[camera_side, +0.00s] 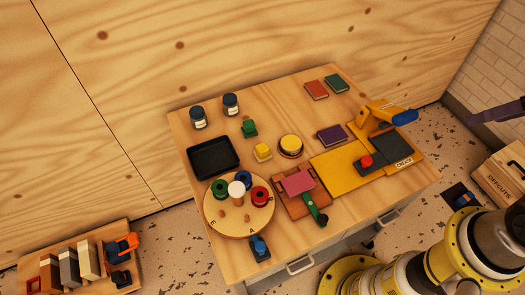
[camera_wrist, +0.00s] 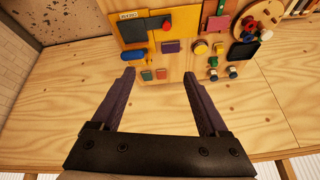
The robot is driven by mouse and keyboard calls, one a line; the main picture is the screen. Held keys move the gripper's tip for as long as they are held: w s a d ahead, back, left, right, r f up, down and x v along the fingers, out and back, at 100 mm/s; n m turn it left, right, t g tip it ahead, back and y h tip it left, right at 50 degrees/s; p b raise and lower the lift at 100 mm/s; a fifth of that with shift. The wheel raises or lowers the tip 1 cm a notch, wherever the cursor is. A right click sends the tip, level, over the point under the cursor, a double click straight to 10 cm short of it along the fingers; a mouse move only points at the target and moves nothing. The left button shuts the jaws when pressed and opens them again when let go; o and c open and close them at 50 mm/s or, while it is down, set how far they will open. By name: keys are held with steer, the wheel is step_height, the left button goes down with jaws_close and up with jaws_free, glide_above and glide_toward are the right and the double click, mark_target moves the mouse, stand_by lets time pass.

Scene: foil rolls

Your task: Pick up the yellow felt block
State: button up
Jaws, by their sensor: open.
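The yellow felt block (camera_side: 262,152) sits on the wooden table in the side view, between the black tray and a round yellow-topped tin. It shows small in the wrist view (camera_wrist: 219,47), to the right of the tin and above the green block. My gripper (camera_wrist: 158,73) is open, with its two purple fingers apart and nothing between them. The fingers are well away from the block, which lies up and to the right of them in the wrist view. In the side view only a purple finger shows at the right edge.
A green block (camera_side: 249,128) and two jars (camera_side: 230,104) stand behind the block. The tin (camera_side: 290,146) is close on its right, the black tray (camera_side: 190,160) on its left. A round wooden board (camera_side: 240,228) with pegs and rolls lies in front.

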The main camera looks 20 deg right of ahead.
steer(key=w+a+r+m, duration=0.2)
steer(key=w+r+m, duration=0.35)
steer(key=w, duration=0.35)
steer(key=w+a+r+m, duration=0.35)
steer(key=w+m, duration=0.25)
steer(key=w, duration=0.3)
steer(key=w+a+f+m+g+y, duration=0.1)
steer(key=w+a+f+m, duration=0.3)
steer(key=w, duration=0.5)
steer(key=g+h, duration=0.1)
steer(key=g, duration=0.4)
glide_above(261, 147)
step_height(261, 147, down, 27)
steer(key=shift+n, duration=0.45)
step_height(261, 147, down, 7)
steer(key=shift+d, duration=0.15)
steer(key=shift+s+f, duration=0.1)
steer(key=shift+f, duration=3)
jaws_close()
